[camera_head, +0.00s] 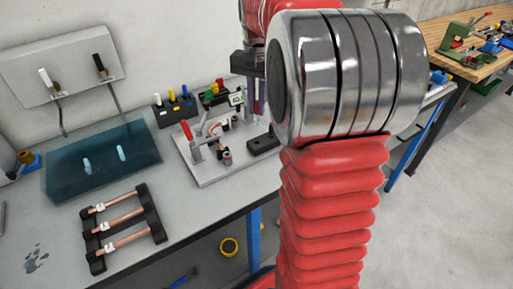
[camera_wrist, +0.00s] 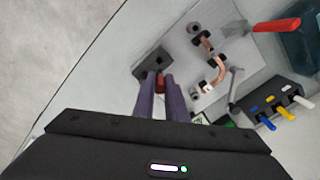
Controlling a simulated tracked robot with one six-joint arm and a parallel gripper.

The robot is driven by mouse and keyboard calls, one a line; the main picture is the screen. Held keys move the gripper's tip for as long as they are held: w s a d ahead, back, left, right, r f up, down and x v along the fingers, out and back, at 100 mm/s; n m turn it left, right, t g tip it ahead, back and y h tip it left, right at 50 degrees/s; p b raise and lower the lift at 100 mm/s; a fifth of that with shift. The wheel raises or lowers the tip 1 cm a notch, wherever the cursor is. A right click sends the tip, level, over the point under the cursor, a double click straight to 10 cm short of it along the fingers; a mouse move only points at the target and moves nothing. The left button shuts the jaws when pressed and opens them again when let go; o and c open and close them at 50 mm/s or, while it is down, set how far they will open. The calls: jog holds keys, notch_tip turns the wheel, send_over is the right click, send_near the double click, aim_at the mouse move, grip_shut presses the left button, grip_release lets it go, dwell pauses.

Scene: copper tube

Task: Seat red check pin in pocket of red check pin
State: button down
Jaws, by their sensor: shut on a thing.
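My gripper (camera_wrist: 157,88) is shut on the red check pin (camera_wrist: 160,83), which shows as a small red piece between the purple fingers in the wrist view. The fingertips are at a black block (camera_wrist: 150,65) on the edge of the light fixture plate. The pin's lower end is hidden, so I cannot tell whether it is inside a pocket of that block. In the head view the black block (camera_head: 264,143) lies at the plate's right side, and my gripper (camera_head: 258,110) is above it, partly hidden by my arm.
The fixture plate (camera_head: 205,176) carries a bent copper tube (camera_wrist: 219,72) and a red-handled clamp (camera_head: 187,131). A black rack (camera_wrist: 258,92) with yellow, blue and white pins stands beside it. A blue tray (camera_head: 60,182) and a rack of copper tubes (camera_head: 92,245) lie left.

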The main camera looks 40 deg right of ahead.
aim_at(257, 122)
jog(key=shift+f, duration=3.15)
jog(key=shift+f, duration=1.85)
jog(key=shift+f, duration=0.15)
jog(key=c, duration=1.8)
grip_release()
